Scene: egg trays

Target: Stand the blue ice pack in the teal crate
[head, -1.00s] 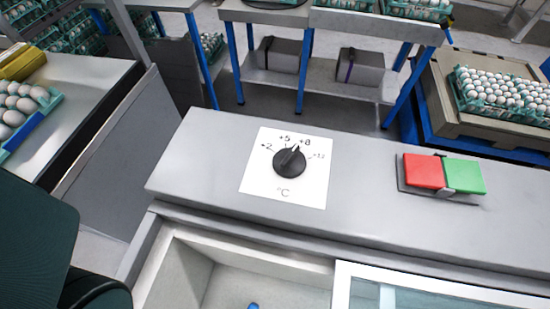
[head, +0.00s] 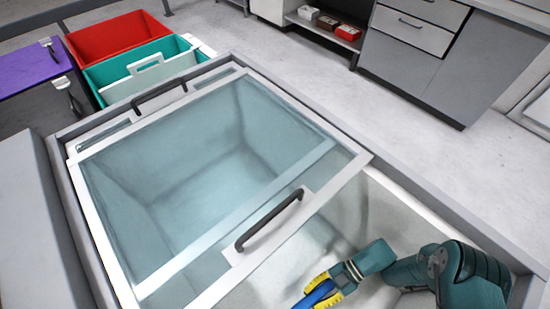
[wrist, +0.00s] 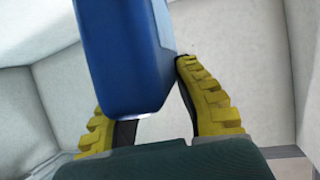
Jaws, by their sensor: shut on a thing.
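The blue ice pack (head: 317,294) is between the yellow fingers of my gripper (head: 322,289), low in the open part of the chest at the bottom of the head view. In the wrist view the blue pack (wrist: 122,50) fills the space between the fingers (wrist: 142,95), and its upper part is cut off by the frame. My gripper is shut on it. The teal crate (head: 112,66) stands beyond the chest at the upper left of the head view, apart from my gripper. A white panel with a handle slot (head: 150,68) stands upright in it.
A framed glass lid (head: 200,160) with dark handles covers much of the chest, between my gripper and the teal crate. A red crate (head: 118,37) adjoins the teal one. A purple-topped box (head: 25,70) stands left. Grey cabinets (head: 415,60) stand at the back right.

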